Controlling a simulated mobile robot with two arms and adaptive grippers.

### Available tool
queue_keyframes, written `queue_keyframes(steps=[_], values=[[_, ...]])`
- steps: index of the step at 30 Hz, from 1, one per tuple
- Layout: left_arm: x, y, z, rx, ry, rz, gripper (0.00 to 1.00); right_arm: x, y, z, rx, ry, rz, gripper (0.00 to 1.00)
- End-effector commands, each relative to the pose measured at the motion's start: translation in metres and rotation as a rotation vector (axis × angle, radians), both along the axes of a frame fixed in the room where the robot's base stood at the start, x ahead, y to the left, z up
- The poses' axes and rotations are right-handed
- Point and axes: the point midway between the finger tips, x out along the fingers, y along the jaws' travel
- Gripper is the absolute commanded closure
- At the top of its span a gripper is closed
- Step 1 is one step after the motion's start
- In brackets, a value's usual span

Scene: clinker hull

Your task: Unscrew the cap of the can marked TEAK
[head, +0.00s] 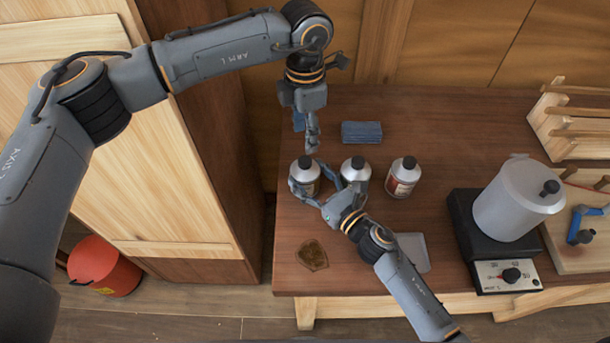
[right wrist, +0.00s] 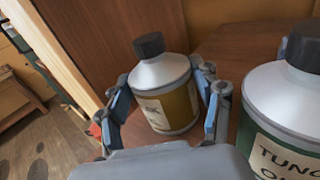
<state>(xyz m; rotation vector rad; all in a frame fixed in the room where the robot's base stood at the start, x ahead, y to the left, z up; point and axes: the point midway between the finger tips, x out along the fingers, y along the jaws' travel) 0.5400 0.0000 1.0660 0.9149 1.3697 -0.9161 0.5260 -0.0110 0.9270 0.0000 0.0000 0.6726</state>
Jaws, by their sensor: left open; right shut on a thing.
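The TEAK can (head: 309,173) stands upright at the left of a row of three similar cans on the dark table. In the right wrist view it is a silver-shouldered can (right wrist: 160,75) with a black cap (right wrist: 149,46) on top; only the end of its label word shows. My right gripper (head: 311,181) is shut on this can's body, with fingers (right wrist: 164,103) on both sides. My left gripper (head: 312,147) is open and hangs just behind and above the cap; the head view does not show whether it touches it.
The middle can (head: 355,172), marked TUNG in the right wrist view (right wrist: 290,100), stands close to the held can. Another can (head: 403,177) is farther right. A blue block (head: 361,132) lies behind. A pot (head: 518,200) on a hotplate (head: 462,225) stands right.

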Motion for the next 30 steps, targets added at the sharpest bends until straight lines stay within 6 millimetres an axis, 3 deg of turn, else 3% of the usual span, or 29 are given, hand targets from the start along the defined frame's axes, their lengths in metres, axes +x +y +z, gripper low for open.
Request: queue_keyframes(steps=[5, 10, 14, 18, 24, 30], values=[[-0.006, -0.019, 0.001, -0.088, 0.023, -0.046, 0.50, 0.000, 0.000, 0.000, 0.001, 0.001, 0.000, 1.00], [-0.023, -0.079, 0.016, -0.374, 0.075, -0.167, 0.50, 0.000, 0.000, 0.000, 0.000, 0.001, 0.000, 1.00], [-0.035, -0.134, 0.048, -0.675, 0.084, -0.245, 0.50, 0.000, 0.000, 0.000, 0.000, 0.001, 0.000, 1.00], [-0.035, -0.181, 0.099, -0.997, 0.041, -0.264, 0.50, 0.000, 0.000, 0.000, 0.000, 0.001, 0.000, 1.00], [-0.002, -0.217, 0.184, -1.410, -0.120, -0.144, 0.50, 0.000, 0.000, 0.000, 0.000, 0.001, 0.000, 1.00], [0.065, -0.208, 0.242, -1.646, -0.359, 0.151, 0.50, 0.000, 0.000, 0.000, 0.000, 0.001, 0.000, 1.00]])
